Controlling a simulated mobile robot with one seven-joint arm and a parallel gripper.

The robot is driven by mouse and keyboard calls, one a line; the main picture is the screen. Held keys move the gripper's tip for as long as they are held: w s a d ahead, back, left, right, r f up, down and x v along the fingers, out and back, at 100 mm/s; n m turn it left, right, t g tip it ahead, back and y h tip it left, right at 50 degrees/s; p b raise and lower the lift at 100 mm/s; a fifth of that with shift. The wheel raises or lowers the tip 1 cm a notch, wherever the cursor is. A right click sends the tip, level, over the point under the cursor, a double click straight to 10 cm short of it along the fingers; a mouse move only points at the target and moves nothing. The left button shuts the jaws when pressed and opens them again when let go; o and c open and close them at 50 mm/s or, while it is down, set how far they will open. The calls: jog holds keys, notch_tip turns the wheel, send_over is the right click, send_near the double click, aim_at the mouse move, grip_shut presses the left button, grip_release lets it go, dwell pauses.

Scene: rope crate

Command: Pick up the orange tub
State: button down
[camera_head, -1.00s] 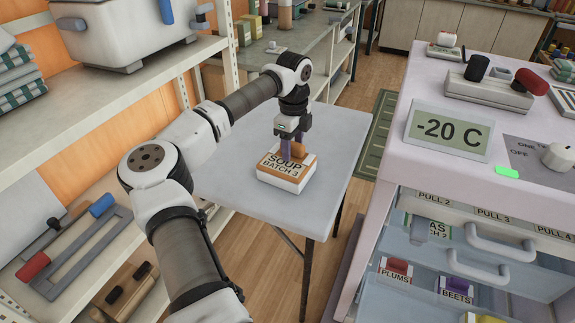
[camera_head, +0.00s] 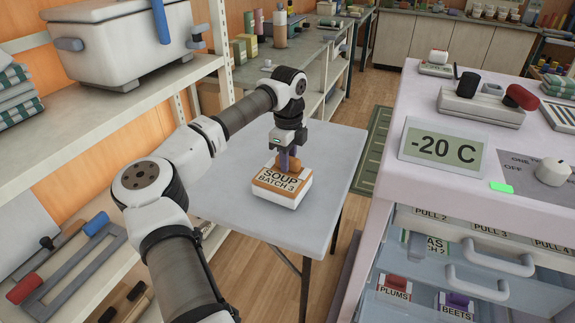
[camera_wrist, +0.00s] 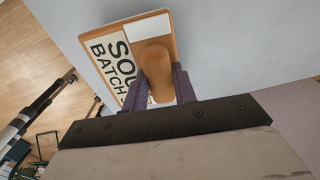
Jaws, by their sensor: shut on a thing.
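The orange tub (camera_head: 283,185) has a white body and an orange lid with a label reading SOUP BATCH 3. It is on or just above the grey table; I cannot tell which. My gripper (camera_head: 289,161) is above it, pointing down. Its purple fingers are shut on the orange knob of the lid. In the wrist view the tub's labelled lid (camera_wrist: 116,57) shows at top centre, with the knob between the fingertips of my gripper (camera_wrist: 159,84). The tub's underside is hidden.
The small grey table (camera_head: 245,213) is otherwise bare. A white chest freezer (camera_head: 385,175) with open drawers of labelled tubs stands at right. Shelves at left hold a white cooler (camera_head: 130,45) and folded towels (camera_head: 12,95). A bench with jars is behind.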

notch_tip(320, 180, up, 19)
dwell(0.4)
dwell(0.7)
